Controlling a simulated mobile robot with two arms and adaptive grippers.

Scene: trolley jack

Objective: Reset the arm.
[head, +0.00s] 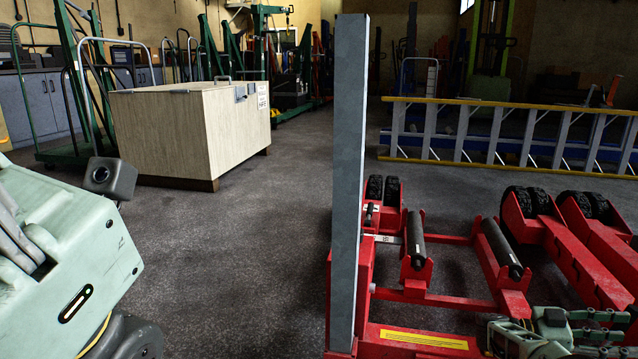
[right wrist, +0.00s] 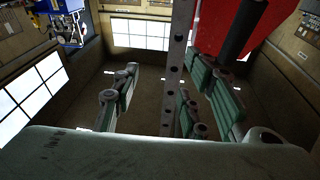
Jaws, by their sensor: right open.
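The red trolley jack (head: 435,300) lies low on the floor at the right of the head view, with black rollers and wheels. A tall grey post (head: 347,170) stands upright at its left end. My right gripper (head: 612,333) is low at the right edge, over the jack's near right part. It is open, with green fingers spread in the right wrist view (right wrist: 160,85). A grey bar with holes (right wrist: 175,70) shows between the fingers, nearer the right ones; I cannot tell whether it touches. A red part (right wrist: 222,25) is beyond. The left gripper's fingers are not visible.
A wooden crate (head: 190,130) stands at the back left beside a green trolley (head: 45,100). A yellow-railed ladder (head: 500,130) lies on its side behind the jack. The dark floor (head: 240,250) between the crate and the post is clear.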

